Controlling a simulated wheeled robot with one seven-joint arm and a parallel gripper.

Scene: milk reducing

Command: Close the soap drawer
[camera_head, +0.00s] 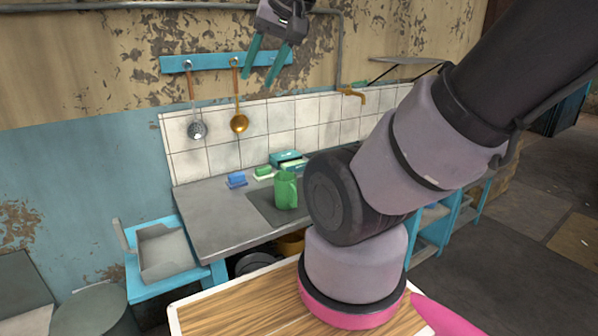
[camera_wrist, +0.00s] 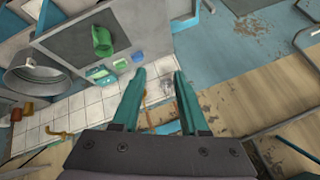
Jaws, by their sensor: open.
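A small teal soap box (camera_head: 284,157) stands at the back of the grey counter against the tiles, with a paler green part (camera_head: 294,165) at its front that looks like the drawer. How far it is pulled out cannot be told. The box also shows small in the wrist view (camera_wrist: 97,73). My gripper (camera_head: 261,79) is high up near the wall, above and well away from the box. Its two teal fingers stand apart with nothing between them, as the wrist view (camera_wrist: 159,72) also shows.
A green jug (camera_head: 286,190) stands in the sink in front of the box. A blue sponge (camera_head: 236,180) and a green block (camera_head: 263,172) lie to its left. A ladle (camera_head: 239,122) and a skimmer (camera_head: 197,128) hang from a blue rail (camera_head: 215,61) near my gripper.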

